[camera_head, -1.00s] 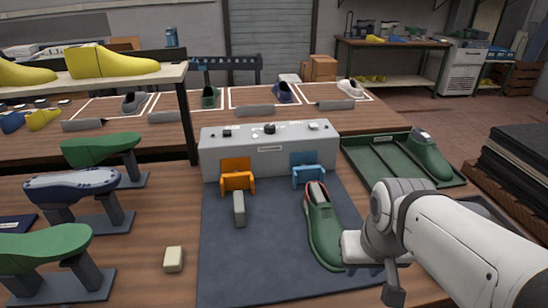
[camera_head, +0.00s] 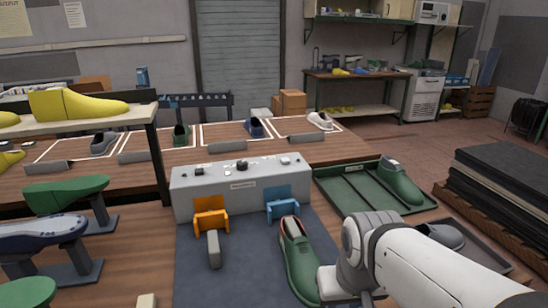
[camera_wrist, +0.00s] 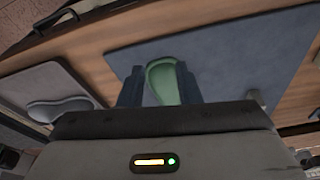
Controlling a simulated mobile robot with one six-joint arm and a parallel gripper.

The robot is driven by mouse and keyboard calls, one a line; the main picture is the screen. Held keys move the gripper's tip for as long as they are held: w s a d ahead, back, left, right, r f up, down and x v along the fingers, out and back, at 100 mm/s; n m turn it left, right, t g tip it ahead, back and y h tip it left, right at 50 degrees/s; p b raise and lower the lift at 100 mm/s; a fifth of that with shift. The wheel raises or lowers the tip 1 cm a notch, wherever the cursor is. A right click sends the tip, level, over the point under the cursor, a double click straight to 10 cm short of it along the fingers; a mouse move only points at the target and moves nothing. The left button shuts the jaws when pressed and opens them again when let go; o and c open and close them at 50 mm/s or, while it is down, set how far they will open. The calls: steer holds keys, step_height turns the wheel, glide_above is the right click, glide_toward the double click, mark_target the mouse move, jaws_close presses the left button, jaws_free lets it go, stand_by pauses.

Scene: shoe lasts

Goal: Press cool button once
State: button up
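A grey control box (camera_head: 243,194) stands at the back of the blue mat. Its top carries a dark switch (camera_head: 198,171), a dark knob (camera_head: 242,166) and a small control (camera_head: 286,160) at the right. The lettering is too small to read, so I cannot tell which is the cool button. A green shoe (camera_head: 299,262) lies on the mat in front of the box's blue holder (camera_head: 283,205). My gripper (camera_wrist: 160,82) is low at the shoe's right side, well away from the controls. Its dark fingers are apart, with green between them; contact is unclear.
An orange holder (camera_head: 211,215) and a pale block (camera_head: 214,249) are left of the shoe. A green tray (camera_head: 345,190) with another green shoe (camera_head: 398,181) is right of the box. Lasts on stands crowd the left. The space above the box is clear.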

jaws_close()
stand_by(1.5)
